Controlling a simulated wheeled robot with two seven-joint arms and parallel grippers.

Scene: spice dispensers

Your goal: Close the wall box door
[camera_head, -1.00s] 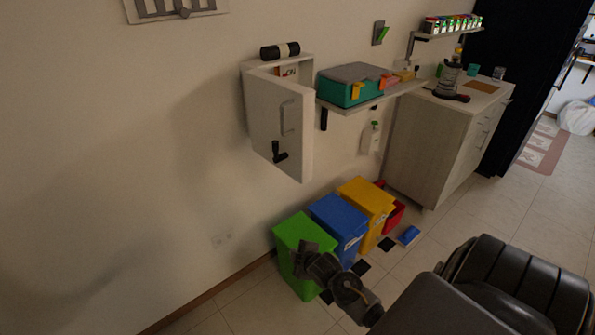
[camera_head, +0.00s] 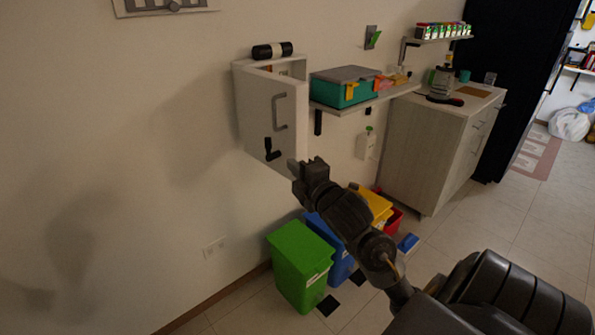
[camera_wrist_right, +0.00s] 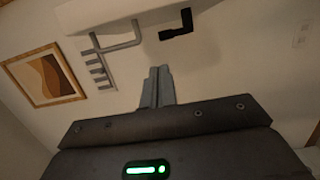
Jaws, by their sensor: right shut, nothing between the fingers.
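The white wall box (camera_head: 243,62) hangs on the wall. Its door (camera_head: 258,110) stands ajar, swung out from the wall, with a gap showing at the top. The door has a grey bar handle (camera_head: 280,112) and a black crank-like handle (camera_head: 272,150) below it. My right gripper (camera_head: 306,166) is shut and empty, close to the door's lower right corner; contact cannot be told. In the right wrist view its fingers (camera_wrist_right: 160,78) point toward the door (camera_wrist_right: 110,14), below the grey handle (camera_wrist_right: 112,42) and the black handle (camera_wrist_right: 178,28). My left gripper is not in view.
A shelf (camera_head: 372,101) with a teal box (camera_head: 340,92) sits right of the wall box. Below are a green bin (camera_head: 298,262), a blue bin (camera_head: 340,262) and a yellow bin (camera_head: 378,205). A cabinet (camera_head: 425,150) stands further right. The wall at left is mostly clear.

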